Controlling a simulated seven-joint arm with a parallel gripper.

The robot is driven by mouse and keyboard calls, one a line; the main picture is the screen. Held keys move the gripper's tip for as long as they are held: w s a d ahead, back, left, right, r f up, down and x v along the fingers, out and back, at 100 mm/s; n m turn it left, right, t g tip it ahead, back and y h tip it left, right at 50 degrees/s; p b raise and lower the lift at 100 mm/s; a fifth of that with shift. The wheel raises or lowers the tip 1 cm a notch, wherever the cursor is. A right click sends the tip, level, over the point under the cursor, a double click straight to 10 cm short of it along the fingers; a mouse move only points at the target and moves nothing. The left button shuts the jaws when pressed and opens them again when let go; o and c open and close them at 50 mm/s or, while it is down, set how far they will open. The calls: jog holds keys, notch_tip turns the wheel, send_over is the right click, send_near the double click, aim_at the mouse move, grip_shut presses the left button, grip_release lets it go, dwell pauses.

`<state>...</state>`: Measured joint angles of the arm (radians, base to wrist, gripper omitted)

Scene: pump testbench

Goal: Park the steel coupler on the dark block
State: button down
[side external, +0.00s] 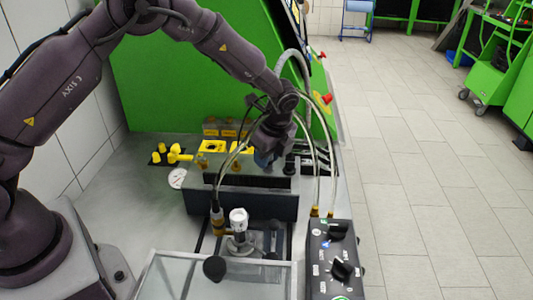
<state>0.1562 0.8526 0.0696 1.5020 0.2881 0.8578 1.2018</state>
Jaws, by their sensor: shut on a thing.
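My gripper (265,161) points down over the back part of the bench, just above and behind a long dark block (242,204). It is shut on a small part, apparently the steel coupler, which the fingers and wrist mostly hide. A clear hose arcs from a brass fitting (217,222) up to the gripper area. I cannot tell whether the held part touches anything below. A dark rack with black pieces (306,160) stands just right of the gripper.
Yellow fittings (170,154) and a round gauge (178,178) lie left. Two hoses drop at right near a black control box (331,262). A clear-topped case (210,270) and a white-capped part (238,221) stand in front. A green panel (185,85) rises behind.

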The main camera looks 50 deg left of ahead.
jog(key=shift+f, duration=0.2)
dwell(0.6)
jog(key=c, duration=0.9)
grip_release()
jog(key=shift+o, duration=0.2)
jog(key=shift+r, duration=0.1)
jog(key=shift+r, duration=3.45)
